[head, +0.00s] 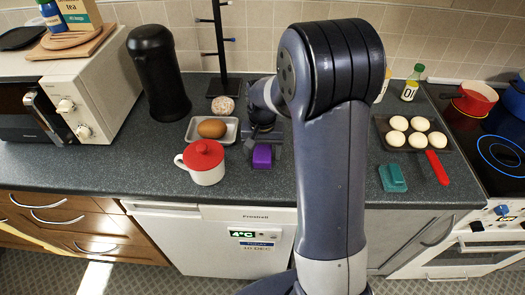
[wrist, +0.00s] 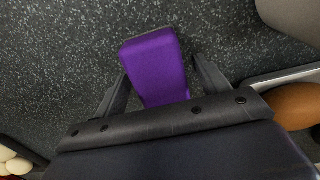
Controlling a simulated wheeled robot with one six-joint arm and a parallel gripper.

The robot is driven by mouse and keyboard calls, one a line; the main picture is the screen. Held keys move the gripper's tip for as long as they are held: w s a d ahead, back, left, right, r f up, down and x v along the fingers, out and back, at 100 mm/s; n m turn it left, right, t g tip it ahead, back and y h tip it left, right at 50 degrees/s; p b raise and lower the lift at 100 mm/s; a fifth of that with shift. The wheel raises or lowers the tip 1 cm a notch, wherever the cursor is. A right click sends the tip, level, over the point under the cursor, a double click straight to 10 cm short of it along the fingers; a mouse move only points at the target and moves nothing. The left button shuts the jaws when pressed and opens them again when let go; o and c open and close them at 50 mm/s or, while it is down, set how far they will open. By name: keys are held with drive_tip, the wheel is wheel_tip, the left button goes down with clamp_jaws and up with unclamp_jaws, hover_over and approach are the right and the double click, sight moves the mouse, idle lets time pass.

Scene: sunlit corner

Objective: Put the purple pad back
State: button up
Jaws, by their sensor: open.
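The purple pad (head: 262,156) lies on the dark speckled counter, in front of the grey tray and right of the red-lidded mug. In the wrist view the purple pad (wrist: 157,66) sits between the two fingers of my gripper (wrist: 160,80), with a narrow gap visible on each side. My gripper is open and low over the counter around the pad. In the head view my gripper (head: 262,145) is partly hidden behind my arm. The near end of the pad is hidden under the gripper body in the wrist view.
A metal tray (head: 233,131) with a brown egg-like item (head: 212,128) is just left of the gripper. A red-lidded mug (head: 204,162) stands front left. A teal pad (head: 392,178) lies right, near a pan (head: 381,131) of white rolls with a red handle. A black mug tree (head: 223,60) stands behind.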

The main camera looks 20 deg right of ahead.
sight(263, 150)
wheel_tip(263, 150, up, 12)
drive_tip(key=shift+r, duration=0.15)
idle(0.5)
wheel_tip(263, 150, down, 13)
drive_tip(key=shift+r, duration=2.15)
drive_tip(key=shift+f, duration=0.15)
